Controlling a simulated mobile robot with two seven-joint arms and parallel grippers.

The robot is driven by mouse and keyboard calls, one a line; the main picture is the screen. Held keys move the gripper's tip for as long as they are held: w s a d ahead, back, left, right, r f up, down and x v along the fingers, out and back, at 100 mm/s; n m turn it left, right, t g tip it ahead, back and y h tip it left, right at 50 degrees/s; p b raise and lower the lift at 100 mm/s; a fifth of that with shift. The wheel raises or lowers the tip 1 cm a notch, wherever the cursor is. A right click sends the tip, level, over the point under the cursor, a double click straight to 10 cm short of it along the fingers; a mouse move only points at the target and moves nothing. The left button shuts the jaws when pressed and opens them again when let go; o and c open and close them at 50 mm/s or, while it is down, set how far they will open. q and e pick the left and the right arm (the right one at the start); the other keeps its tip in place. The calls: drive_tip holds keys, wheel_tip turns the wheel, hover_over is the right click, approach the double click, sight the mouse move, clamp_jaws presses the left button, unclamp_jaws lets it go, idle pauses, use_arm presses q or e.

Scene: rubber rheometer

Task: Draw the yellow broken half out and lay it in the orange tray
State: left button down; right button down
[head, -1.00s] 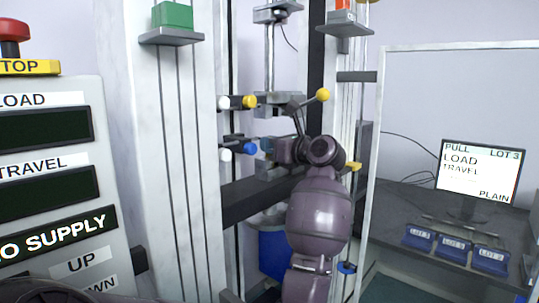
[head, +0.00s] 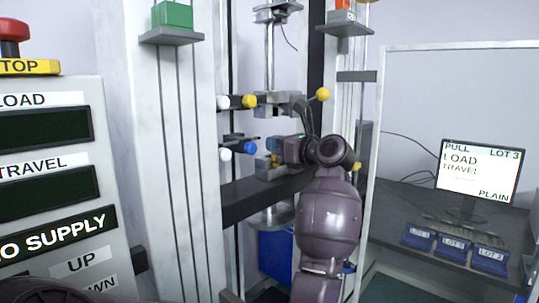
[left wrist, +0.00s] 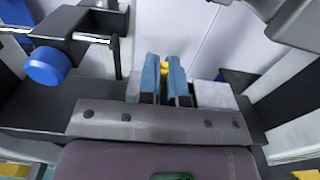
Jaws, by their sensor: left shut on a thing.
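The yellow broken half (left wrist: 165,68) shows as a small yellow piece between the blue fingertips of my left gripper (left wrist: 167,82) in the left wrist view. The gripper is shut on it; the fingers hide most of it. In the head view my left gripper (head: 275,148) is between the upper clamp (head: 278,103) and the lower clamp (head: 270,172), coming in from the right side. I cannot tell whether the piece is clear of the lower clamp. I cannot make out the orange tray. My right gripper is not in view.
White and yellow knobs (head: 249,101) stick out left of the upper clamp, and white and blue knobs (head: 249,147) left of the lower one. A yellow-balled lever (head: 322,94) stands close above my wrist. A blue bin (head: 276,255) is below; blue lot trays (head: 453,248) are at right.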

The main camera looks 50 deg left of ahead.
use_arm(q)
drive_tip(key=w+d+b, duration=0.1)
drive_tip(key=d, duration=0.9)
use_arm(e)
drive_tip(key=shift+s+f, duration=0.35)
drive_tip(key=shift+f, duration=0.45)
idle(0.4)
use_arm(q)
drive_tip(key=shift+a, duration=0.1)
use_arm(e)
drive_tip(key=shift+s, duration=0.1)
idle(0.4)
